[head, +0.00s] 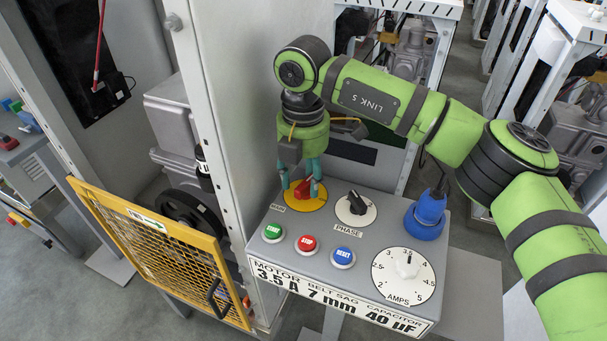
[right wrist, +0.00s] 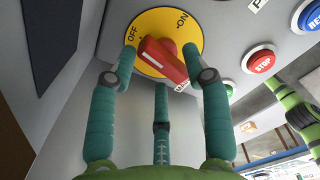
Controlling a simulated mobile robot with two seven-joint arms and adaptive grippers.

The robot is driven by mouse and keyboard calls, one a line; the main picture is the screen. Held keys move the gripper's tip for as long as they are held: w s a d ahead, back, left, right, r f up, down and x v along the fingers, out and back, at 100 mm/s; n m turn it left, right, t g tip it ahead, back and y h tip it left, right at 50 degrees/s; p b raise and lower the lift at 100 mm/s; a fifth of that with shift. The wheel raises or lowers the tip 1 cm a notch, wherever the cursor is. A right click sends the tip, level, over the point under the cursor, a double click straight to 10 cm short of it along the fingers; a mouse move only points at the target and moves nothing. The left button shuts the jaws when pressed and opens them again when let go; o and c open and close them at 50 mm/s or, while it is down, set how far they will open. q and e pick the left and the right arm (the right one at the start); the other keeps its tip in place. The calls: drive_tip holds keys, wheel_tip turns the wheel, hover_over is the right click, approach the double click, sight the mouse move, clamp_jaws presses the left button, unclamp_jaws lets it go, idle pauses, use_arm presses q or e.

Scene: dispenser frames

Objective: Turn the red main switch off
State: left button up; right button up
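The red main switch (head: 303,188) sits on a yellow disc (head: 299,202) at the back left of the grey panel. In the right wrist view, the red handle (right wrist: 163,62) runs from upper left to lower right on the yellow disc (right wrist: 170,18), marked OFF at left and ON at right. My right gripper (head: 301,183) is over the switch. In the right wrist view its teal fingers (right wrist: 160,68) stand apart around the handle, with a gap at the left. My left gripper is not in view.
Green START (head: 272,232), red STOP (head: 307,244) and blue RESET (head: 343,257) buttons sit in front. The black PHASE knob (head: 356,204), AMPS dial (head: 404,275) and a blue fixture (head: 426,218) are at right. A yellow mesh gate (head: 160,255) stands left of the panel.

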sight(303, 181)
wheel_tip(303, 181, up, 12)
idle(0.7)
